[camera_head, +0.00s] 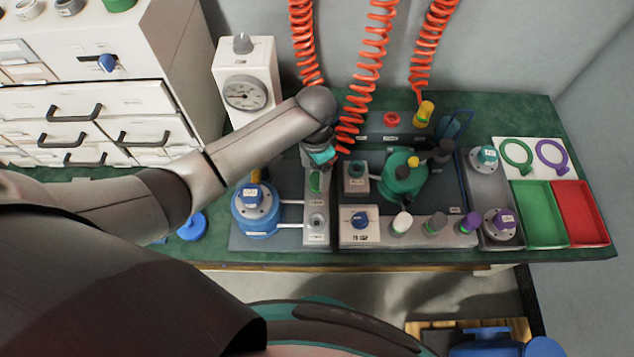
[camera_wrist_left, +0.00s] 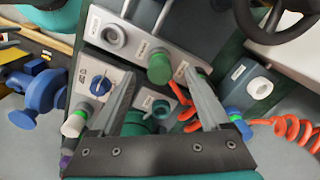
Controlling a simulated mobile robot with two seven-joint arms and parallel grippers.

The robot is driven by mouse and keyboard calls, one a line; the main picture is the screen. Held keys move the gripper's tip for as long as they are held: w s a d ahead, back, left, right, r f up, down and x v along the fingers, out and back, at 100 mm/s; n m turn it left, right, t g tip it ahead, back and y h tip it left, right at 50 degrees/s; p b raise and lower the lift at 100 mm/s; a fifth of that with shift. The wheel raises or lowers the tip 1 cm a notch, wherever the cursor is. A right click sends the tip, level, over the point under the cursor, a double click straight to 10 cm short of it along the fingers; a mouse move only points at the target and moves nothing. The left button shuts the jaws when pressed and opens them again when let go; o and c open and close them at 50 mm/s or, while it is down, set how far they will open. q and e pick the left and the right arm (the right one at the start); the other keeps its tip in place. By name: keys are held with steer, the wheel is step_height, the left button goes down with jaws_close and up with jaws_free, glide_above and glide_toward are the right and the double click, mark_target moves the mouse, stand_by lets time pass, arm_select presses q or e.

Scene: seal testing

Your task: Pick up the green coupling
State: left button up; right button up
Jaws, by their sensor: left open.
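The green coupling (camera_head: 316,182) is a short green cylinder standing on the grey plate, close to a round grey socket (camera_head: 317,222). In the left wrist view the green coupling (camera_wrist_left: 159,68) shows between and just beyond the fingertips. My left gripper (camera_head: 318,160) is over the far end of the grey plate, close to the coupling. In the left wrist view my left gripper (camera_wrist_left: 161,77) has its two fingers spread apart with nothing held. Whether a finger touches the coupling cannot be told. My right gripper is not in view.
Red coiled hoses (camera_head: 370,55) hang behind and beside my left gripper. A blue flanged part (camera_head: 256,212) stands left of the plate. A green round housing (camera_head: 402,172) and a row of coloured knobs stand right. Green (camera_head: 543,228) and red (camera_head: 585,228) trays lie far right.

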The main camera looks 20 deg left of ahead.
mark_target(317, 177)
arm_select(q)
steer(key=shift+f, duration=0.5)
steer(key=f+b, duration=0.1)
steer(key=f, duration=0.1)
steer(key=f+b, duration=0.1)
steer(key=f, duration=0.1)
steer(key=shift+w+d+f+b, duration=0.1)
steer(key=shift+w+d+b, duration=0.1)
steer(key=shift+b, duration=0.1)
steer(key=c, duration=1.2)
jaws_close()
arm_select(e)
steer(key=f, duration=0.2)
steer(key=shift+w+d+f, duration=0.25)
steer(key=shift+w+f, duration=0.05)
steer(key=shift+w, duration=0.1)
